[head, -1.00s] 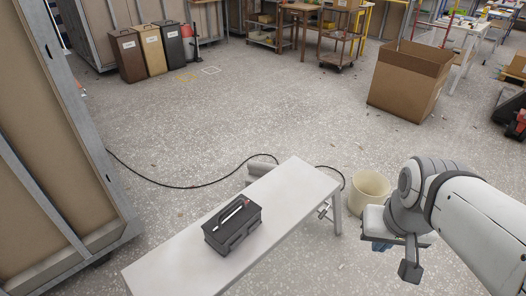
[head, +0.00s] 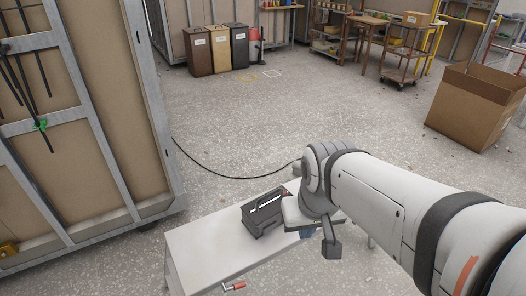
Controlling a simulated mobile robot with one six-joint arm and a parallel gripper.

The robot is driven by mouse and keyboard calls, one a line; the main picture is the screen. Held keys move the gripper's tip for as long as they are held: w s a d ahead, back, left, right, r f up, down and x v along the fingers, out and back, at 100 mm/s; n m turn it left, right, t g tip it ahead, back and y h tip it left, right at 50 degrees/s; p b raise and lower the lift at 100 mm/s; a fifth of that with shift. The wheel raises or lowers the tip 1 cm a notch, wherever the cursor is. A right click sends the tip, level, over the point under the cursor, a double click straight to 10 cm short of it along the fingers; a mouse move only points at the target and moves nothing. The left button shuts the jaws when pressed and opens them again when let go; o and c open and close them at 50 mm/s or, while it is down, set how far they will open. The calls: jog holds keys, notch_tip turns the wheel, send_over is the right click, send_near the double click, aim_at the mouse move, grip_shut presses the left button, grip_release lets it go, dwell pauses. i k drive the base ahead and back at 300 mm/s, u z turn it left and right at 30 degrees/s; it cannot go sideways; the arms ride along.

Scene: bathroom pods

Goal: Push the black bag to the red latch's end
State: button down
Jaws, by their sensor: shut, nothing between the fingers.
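The black bag (head: 262,214), a dark box-like case with a carrying handle and a pale strip on top, stands on a white bench (head: 205,245). A red latch (head: 235,286) shows at the bench's near edge, low and toward its left end. My gripper (head: 331,248) points down to the right of the bag, by the bench's right part. Its fingers are shut and hold nothing. A gap shows between the fingertips and the bag, while my wrist comes close to the bag's right side in the picture. My arm hides the bench's right end.
A tall framed panel wall (head: 90,120) stands at the left, close to the bench. A black cable (head: 225,176) lies on the floor behind the bench. A large open cardboard box (head: 478,105) stands at the right. Bins (head: 218,48) stand at the back. The middle floor is clear.

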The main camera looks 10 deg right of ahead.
aim_at(261, 215)
jog(key=z, duration=0.05)
jog(key=i, duration=1)
jog(key=u, duration=0.05)
